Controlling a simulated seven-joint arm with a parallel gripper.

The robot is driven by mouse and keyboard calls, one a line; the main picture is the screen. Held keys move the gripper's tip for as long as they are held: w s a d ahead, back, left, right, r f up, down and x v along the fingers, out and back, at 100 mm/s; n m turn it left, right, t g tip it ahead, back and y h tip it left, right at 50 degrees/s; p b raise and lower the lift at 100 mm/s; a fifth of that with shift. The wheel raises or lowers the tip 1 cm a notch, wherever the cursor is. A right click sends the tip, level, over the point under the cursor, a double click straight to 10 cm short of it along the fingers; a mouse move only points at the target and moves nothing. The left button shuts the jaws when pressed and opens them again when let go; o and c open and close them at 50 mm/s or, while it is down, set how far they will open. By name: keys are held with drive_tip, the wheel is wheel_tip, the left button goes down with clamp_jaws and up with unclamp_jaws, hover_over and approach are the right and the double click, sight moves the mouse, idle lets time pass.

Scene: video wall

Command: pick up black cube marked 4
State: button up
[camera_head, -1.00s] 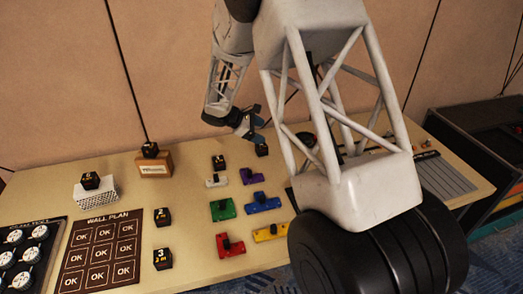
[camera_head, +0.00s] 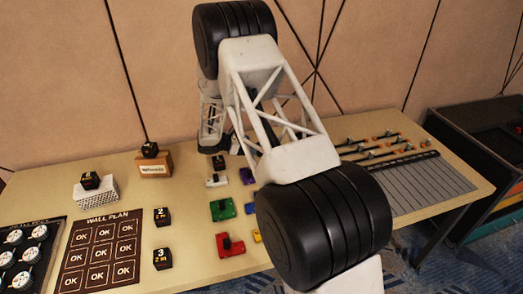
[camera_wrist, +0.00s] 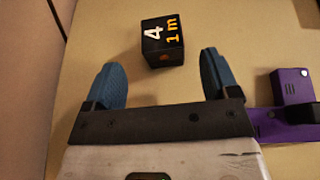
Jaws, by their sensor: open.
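The black cube marked 4 (camera_wrist: 162,42) sits on the beige tabletop in the wrist view, with "4" in white and "1 m" in orange on its top. My gripper (camera_wrist: 161,78) is open, with its two blue fingers apart. In the picture, the cube lies just above the gap between the fingertips, roughly centred. No contact with the fingers is visible.
A purple block (camera_wrist: 285,118) lies right of my gripper in the wrist view. The head view shows other black cubes, including one marked 3 (camera_head: 163,259), coloured blocks such as green (camera_head: 222,209) and red (camera_head: 230,245), and a wooden box (camera_head: 154,166). A wall (camera_head: 60,80) stands behind the table.

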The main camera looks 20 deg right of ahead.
drive_tip(key=shift+d, duration=0.1)
drive_tip(key=shift+x, duration=1.2)
drive_tip(key=shift+d+f, duration=0.1)
drive_tip(key=shift+x, duration=2.5)
drive_tip(key=shift+s, duration=0.1)
drive_tip(key=shift+c, duration=0.2)
drive_tip(key=c, duration=1)
